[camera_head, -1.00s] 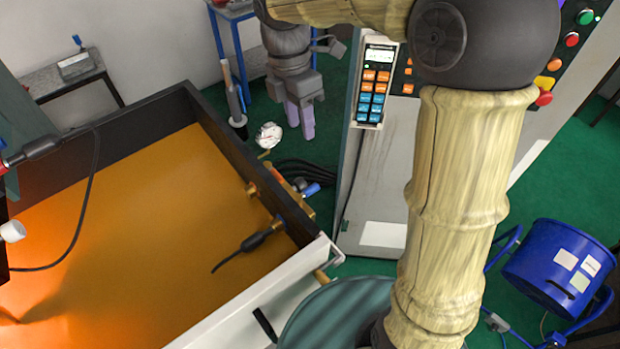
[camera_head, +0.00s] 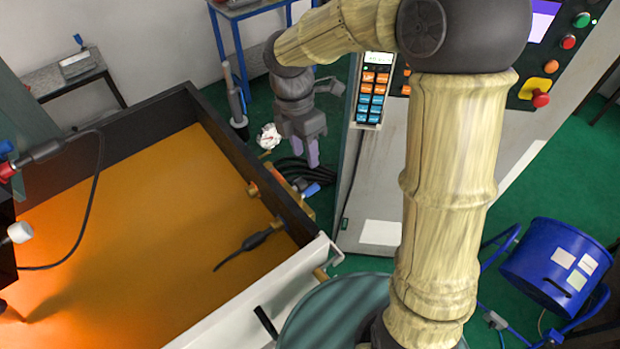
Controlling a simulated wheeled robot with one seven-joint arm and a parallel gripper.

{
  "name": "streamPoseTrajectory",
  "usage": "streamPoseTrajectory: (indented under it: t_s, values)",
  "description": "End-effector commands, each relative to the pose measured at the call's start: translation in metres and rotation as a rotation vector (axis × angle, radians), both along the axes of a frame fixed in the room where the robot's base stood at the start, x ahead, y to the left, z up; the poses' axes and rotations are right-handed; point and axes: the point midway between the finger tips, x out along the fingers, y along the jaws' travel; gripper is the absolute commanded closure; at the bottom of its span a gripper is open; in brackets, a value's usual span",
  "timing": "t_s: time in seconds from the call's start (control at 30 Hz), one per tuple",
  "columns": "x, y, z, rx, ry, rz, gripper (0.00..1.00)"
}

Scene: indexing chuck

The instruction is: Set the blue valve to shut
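A blue valve handle (camera_head: 311,190) shows low beside the outer wall of the orange-floored tank, at a brass fitting (camera_head: 292,198). The handle looks like a short bar, and its exact setting is too small to read. My gripper (camera_head: 307,152) points down above the handle, a little to its upper left in the picture, and looks apart from it. Its two pale purple fingers appear close together, and any gap between them is unclear. I see nothing held in it.
The tank rim (camera_head: 240,150) runs close on the left. A grey machine cabinet (camera_head: 375,190) with a keypad (camera_head: 373,88) stands close on the right. Black hoses (camera_head: 290,170) and a crumpled white item (camera_head: 269,136) lie nearby. A blue drum (camera_head: 553,265) stands at the lower right.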

Motion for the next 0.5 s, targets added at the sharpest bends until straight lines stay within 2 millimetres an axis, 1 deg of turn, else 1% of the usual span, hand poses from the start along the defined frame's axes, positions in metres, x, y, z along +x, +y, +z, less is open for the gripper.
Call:
streamPoseTrajectory:
  t_s: [0.3,0.5]
  values:
    - [-0.011,-0.006,-0.054,-0.002,0.006,0.002,0.61]
    - [-0.015,-0.009,-0.085,-0.001,0.003,0.001,0.61]
